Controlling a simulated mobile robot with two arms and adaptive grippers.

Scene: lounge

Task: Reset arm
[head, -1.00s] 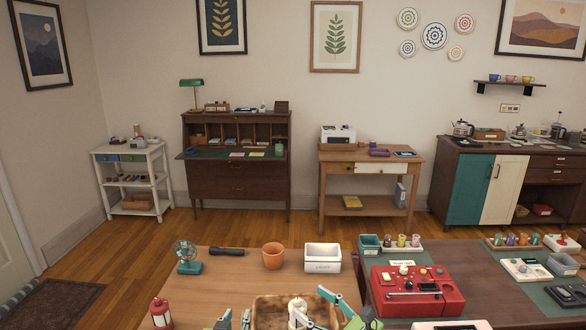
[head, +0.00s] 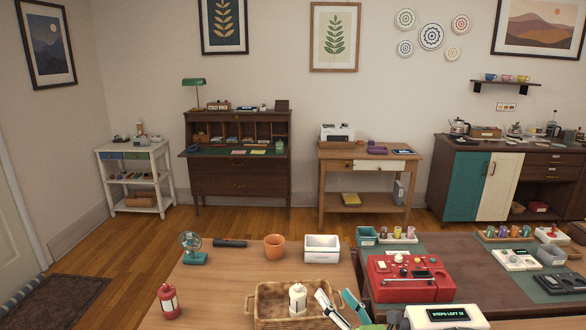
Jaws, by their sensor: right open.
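My right gripper (head: 336,299) shows at the bottom centre of the head view, with one black-and-white finger and one teal finger spread apart. It is open with nothing between the fingers. It overlaps the right side of a brown wicker basket (head: 268,323) in the picture. A white bottle (head: 298,299) stands upright in the basket, to the left of the fingers and apart from them. My left gripper is not in view.
The wooden table holds a teal fan (head: 193,246), dark torch (head: 229,243), terracotta pot (head: 274,247), white bin (head: 322,248) and red lantern (head: 168,300). At right are a red case (head: 410,283) and a white display box (head: 449,316).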

